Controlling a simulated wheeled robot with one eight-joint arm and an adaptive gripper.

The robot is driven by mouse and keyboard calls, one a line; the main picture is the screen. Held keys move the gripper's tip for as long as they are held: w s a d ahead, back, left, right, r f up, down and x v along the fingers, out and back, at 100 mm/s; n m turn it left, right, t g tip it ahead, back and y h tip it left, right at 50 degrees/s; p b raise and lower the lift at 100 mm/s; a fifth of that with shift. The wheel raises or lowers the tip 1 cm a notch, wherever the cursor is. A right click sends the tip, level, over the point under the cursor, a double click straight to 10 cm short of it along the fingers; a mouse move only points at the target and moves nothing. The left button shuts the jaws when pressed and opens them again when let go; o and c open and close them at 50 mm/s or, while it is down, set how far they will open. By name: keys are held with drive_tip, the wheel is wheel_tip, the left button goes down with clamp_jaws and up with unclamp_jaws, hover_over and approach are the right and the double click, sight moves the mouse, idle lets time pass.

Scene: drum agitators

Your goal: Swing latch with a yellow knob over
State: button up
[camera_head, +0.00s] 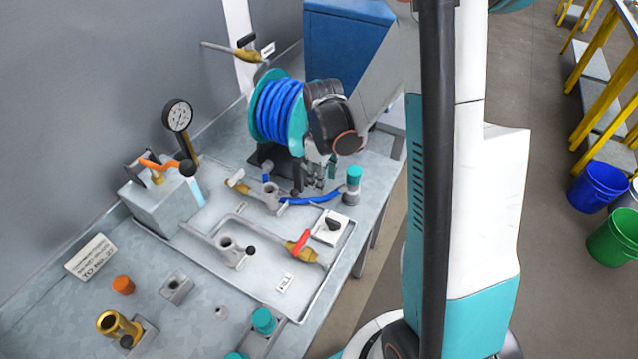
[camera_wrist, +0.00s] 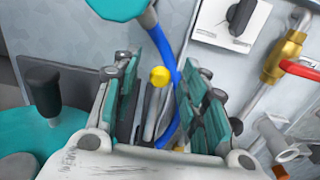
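The yellow knob (camera_wrist: 160,77) shows in the wrist view as a small round ball, between the two teal-padded fingers of my gripper (camera_wrist: 164,62). The fingers stand apart, with visible space on both sides of the knob. I cannot tell how deep the knob lies between them. Grey bars, perhaps the latch (camera_wrist: 150,108), run below the knob; much of their shape is hidden. In the head view my gripper (camera_head: 318,172) points down beside the hose reel, and I cannot make out the knob there.
A blue hose (camera_wrist: 173,60) passes close by the knob. The teal reel with blue hose (camera_head: 278,110) stands left of my wrist. A white switch plate (camera_head: 333,227), a red-handled brass valve (camera_head: 302,248) and a teal-capped fitting (camera_head: 353,182) are nearby on the metal bench (camera_head: 215,305).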

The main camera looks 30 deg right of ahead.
drive_tip(key=shift+f, duration=0.4)
drive_tip(key=shift+b, duration=0.35)
drive_tip(key=shift+c, duration=0.2)
clamp_jaws()
